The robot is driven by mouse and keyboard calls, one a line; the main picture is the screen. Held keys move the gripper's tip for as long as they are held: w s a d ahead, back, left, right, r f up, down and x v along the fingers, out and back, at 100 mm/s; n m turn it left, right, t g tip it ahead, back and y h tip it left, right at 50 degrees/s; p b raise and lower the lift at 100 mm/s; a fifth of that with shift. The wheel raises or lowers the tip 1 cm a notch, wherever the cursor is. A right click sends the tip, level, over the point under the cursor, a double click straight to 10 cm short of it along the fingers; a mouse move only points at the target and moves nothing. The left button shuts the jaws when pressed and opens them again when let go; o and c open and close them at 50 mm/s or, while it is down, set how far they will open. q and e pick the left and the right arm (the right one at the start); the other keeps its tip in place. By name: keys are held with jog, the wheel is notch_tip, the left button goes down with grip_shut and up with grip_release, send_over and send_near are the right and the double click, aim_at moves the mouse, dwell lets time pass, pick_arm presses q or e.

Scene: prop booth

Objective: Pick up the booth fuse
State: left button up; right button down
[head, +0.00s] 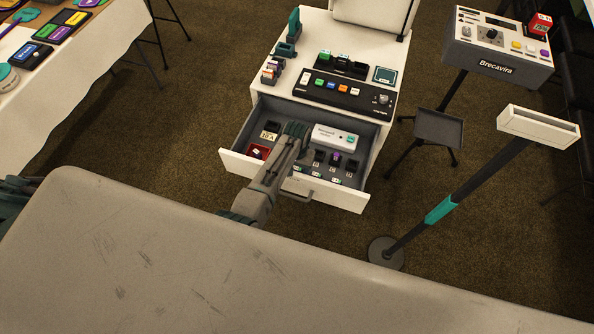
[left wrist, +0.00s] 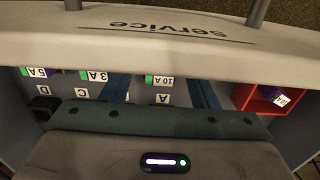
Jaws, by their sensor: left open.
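Several small fuses stand in the open drawer (head: 229,162) of the white cabinet. A purple-topped one (head: 337,156) sits among dark sockets at the drawer's right. A red tray (head: 257,153) at the drawer's left holds a small dark piece; in the left wrist view it is a purple fuse (left wrist: 276,96) with a white label. Labels 5A, 3A and 10A (left wrist: 163,81) show along the front. I cannot tell which fuse is the booth fuse. My left gripper (head: 296,130) is open inside the drawer, between tray and sockets; its fingertips are mostly hidden. My right gripper is out of view.
A white device (head: 336,137) lies in the drawer behind the sockets. A button panel (head: 342,93) stands on the cabinet top. The drawer front (left wrist: 200,45) is close to my wrist. A grey table (head: 180,270) fills the foreground. A stand (head: 437,209) is at right.

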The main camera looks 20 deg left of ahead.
pick_arm(q)
jog(key=c, duration=1)
jog(key=shift+r, duration=0.1)
jog(key=shift+c, duration=0.2)
